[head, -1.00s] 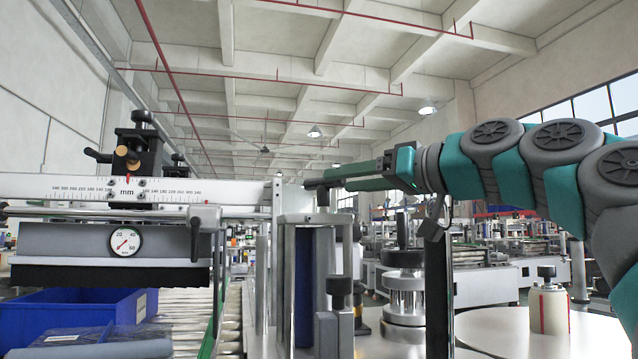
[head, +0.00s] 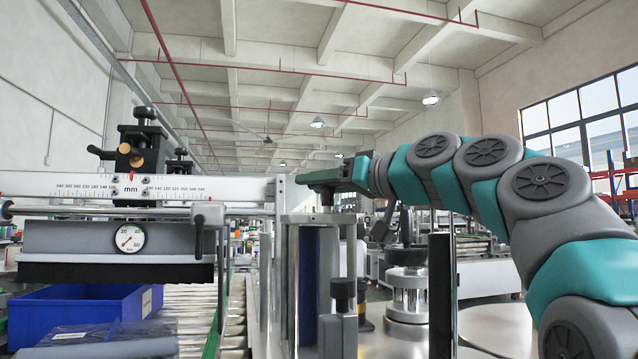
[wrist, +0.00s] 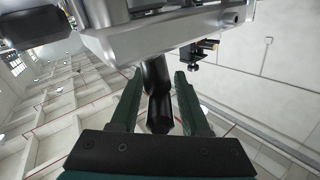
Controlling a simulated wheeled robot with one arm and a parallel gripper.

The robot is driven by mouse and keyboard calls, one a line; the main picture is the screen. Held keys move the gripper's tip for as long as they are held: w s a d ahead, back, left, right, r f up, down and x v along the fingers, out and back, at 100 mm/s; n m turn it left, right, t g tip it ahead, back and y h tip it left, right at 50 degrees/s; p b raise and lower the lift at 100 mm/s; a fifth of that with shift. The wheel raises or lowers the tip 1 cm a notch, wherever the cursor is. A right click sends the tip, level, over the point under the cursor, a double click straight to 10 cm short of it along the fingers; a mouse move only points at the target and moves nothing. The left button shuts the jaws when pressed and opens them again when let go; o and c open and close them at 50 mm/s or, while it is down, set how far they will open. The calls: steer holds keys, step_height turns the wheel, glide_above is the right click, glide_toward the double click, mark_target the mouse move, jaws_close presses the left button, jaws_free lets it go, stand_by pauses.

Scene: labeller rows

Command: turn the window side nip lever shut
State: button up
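My gripper (head: 305,178) reaches from the right in the head view, close to the end plate of the white scale beam. In the wrist view my gripper (wrist: 158,82) is open, with one green finger on each side of a black lever handle (wrist: 158,98). The handle hangs between the fingers below a grey metal block (wrist: 160,38), with a gap showing on both sides. I take this handle as the nip lever. In the head view I cannot make it out clearly near my fingertips.
The scale beam (head: 70,187) with a dial gauge (head: 130,238) spans the left. Below are a blue bin (head: 120,312) and a roller conveyor (head: 195,310). Metal posts and a blue roller (head: 308,275) stand under my gripper. A round table (head: 495,325) lies at lower right.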

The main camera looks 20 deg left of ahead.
jaws_close()
steer(key=shift+s+r, duration=0.1)
stand_by(0.4)
steer(key=m+t+h, duration=0.1)
steer(key=m+t, duration=0.1)
steer(key=t, duration=0.1)
steer(key=shift+h, duration=0.3)
steer(key=m+t+h, duration=0.1)
steer(key=t+h, duration=0.1)
steer(key=m+t+p, duration=0.1)
steer(key=shift+w+d+r+m+h, duration=0.2)
steer(key=shift+w+d+m+h, duration=0.1)
steer(key=shift+h, duration=0.1)
steer(key=m+t+h, duration=0.2)
steer(key=m+h, duration=0.1)
steer(key=h, duration=0.1)
steer(key=shift+w+d+f+t, duration=0.2)
steer(key=shift+w+t, duration=0.05)
steer(key=shift+t, duration=0.15)
steer(key=shift+d+m+t+h, duration=0.1)
steer(key=shift+m+t+h, duration=0.5)
steer(key=shift+m+h, duration=0.9)
steer(key=shift+w+d+h, duration=0.1)
steer(key=shift+h, duration=0.5)
steer(key=shift+o, duration=1.2)
jaws_free()
